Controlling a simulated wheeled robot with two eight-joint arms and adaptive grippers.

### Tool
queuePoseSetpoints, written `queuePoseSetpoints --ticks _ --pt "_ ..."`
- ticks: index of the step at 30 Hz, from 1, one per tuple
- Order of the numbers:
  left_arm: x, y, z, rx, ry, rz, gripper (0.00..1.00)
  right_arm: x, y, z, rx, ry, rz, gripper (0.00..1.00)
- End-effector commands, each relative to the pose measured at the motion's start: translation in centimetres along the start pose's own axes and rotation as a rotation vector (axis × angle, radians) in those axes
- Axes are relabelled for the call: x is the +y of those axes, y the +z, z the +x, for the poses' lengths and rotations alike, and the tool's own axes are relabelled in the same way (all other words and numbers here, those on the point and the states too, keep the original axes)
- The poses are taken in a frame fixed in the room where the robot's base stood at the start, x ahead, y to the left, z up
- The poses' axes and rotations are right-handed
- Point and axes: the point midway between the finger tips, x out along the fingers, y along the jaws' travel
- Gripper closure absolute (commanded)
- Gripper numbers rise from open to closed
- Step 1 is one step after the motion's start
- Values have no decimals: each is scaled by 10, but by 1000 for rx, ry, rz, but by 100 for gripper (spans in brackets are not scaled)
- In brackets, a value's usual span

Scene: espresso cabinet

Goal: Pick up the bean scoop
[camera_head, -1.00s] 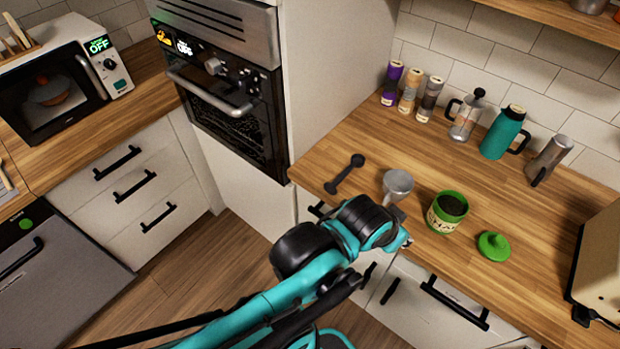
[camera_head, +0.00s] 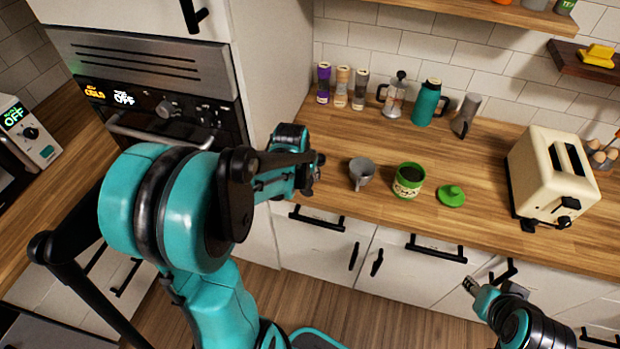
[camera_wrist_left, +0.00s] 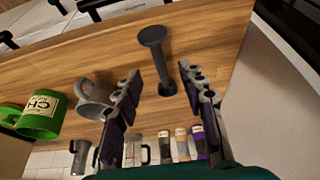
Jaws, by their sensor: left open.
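The bean scoop (camera_wrist_left: 157,60), dark grey with a round end and a thin handle, lies on the wooden counter in the left wrist view. It is hidden behind my left arm in the head view. My left gripper (camera_wrist_left: 160,71) is open, with the scoop's handle showing in the gap between its fingers; I cannot tell how far above the counter they are. In the head view my left gripper (camera_head: 316,169) is over the counter's left end, left of the grey cup. My right gripper (camera_head: 471,287) is low at the right, in front of the drawers, away from the scoop.
A grey metal cup (camera_head: 361,172), a green canister (camera_head: 408,181) and its green lid (camera_head: 451,195) stand right of the left gripper. Jars, a press and a teal flask (camera_head: 426,104) line the wall. A toaster (camera_head: 552,178) stands at right. The tall oven cabinet borders the left.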

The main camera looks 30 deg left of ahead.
Motion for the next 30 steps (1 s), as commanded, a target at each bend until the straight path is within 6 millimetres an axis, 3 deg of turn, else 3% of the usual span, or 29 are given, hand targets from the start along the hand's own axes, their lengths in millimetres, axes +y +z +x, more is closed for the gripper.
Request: queuePoseSetpoints --ticks 15,25,26,30 --pt "2 -4 71 -2 0 -1 59 0 14 20 0 0 0 60" --pt "2 -5 78 -1 0 -1 59 0 15 21 0 0 0 60" --pt "2 -5 78 -1 0 -1 62 0 15 21 0 0 0 60" --pt "2 -5 78 -1 0 -1 99 0 15 21 0 0 0 60"
